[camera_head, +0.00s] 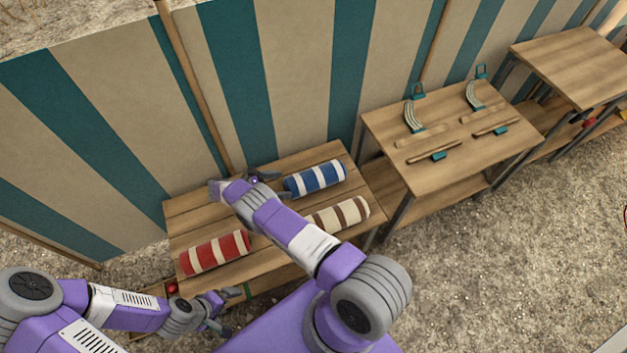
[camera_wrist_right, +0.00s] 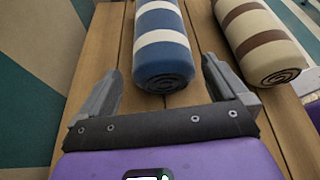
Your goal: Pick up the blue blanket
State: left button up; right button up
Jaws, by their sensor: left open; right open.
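The blue blanket (camera_head: 316,179) is a roll with white stripes, lying on the slatted wooden table. In the right wrist view the blue blanket (camera_wrist_right: 163,45) lies straight ahead, its rolled end facing me. My right gripper (camera_head: 277,185) is open and empty at the blanket's left end. In the right wrist view its fingers (camera_wrist_right: 163,80) stand apart on either side of the near end; contact cannot be told. My left gripper (camera_head: 227,310) is open and empty, low beside the table's front edge.
A red striped roll (camera_head: 215,252) lies at the table's front left. A cream and brown roll (camera_head: 338,215) lies to the blue one's right, also in the right wrist view (camera_wrist_right: 262,42). A striped wall stands behind; another table (camera_head: 450,165) holds curved tools.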

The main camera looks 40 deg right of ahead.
aim_at(298, 183)
jog(key=x, duration=0.7)
jog(key=shift+s+d, duration=0.15)
jog(key=c, duration=0.9)
